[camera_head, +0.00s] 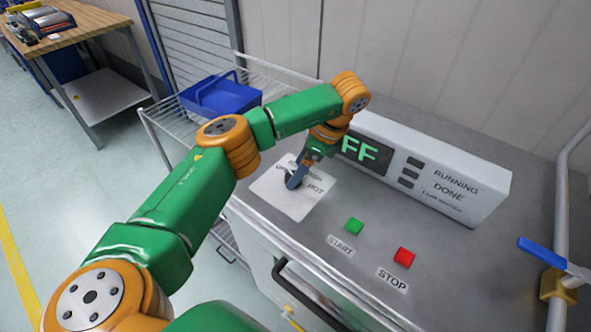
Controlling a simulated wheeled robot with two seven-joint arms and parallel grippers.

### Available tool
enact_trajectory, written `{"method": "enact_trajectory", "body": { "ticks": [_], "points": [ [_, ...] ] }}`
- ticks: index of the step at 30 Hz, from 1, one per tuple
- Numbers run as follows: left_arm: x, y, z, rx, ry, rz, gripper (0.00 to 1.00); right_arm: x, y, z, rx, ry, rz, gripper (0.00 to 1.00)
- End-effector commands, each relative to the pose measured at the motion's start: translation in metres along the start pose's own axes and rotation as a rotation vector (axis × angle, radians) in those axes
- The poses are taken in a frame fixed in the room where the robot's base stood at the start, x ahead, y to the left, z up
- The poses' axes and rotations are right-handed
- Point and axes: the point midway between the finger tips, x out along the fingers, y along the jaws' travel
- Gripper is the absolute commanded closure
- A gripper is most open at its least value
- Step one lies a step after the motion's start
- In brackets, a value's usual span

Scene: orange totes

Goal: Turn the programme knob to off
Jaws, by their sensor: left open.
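The programme knob (288,173) is a small dark knob on a white label plate (292,203) on top of the grey machine. My left gripper (295,181) points down at the knob from above. Its jaws are open, with a blue-grey finger in front that hides most of the knob. I cannot tell whether the fingers touch it or which way its pointer faces. The plate's lettering is partly covered; "HOT" shows on its right. The display (365,153) shows green letters "FF", with its left part hidden by my arm. My right gripper is not in view.
A green START button (354,226) and a red STOP button (403,258) sit right of the plate. A blue lever (541,250) is at the right edge. A blue bin (221,97) stands on a wire rack to the left.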

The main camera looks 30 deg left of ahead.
Motion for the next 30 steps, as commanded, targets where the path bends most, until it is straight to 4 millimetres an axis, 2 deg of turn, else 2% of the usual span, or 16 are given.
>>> {"method": "enact_trajectory", "body": {
  "ticks": [1,3,7,22,27,30],
  "points": [
    [-0.016,-0.001,0.002,-0.002,0.000,-0.005,0.19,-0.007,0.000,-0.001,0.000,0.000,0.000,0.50],
    [-0.031,-0.001,0.002,-0.003,-0.001,-0.005,0.19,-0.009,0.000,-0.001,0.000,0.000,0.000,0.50],
    [-0.049,-0.001,0.001,-0.002,0.000,-0.002,0.19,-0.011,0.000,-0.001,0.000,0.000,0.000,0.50],
    [-0.055,0.000,0.002,-0.002,0.000,0.000,0.19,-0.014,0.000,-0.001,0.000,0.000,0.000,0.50],
    [-0.094,0.000,0.018,-0.002,0.000,0.000,0.19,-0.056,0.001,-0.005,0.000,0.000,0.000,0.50],
    [-0.110,0.000,0.024,-0.002,0.000,0.000,0.19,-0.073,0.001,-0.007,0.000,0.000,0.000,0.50]
  ]
}}
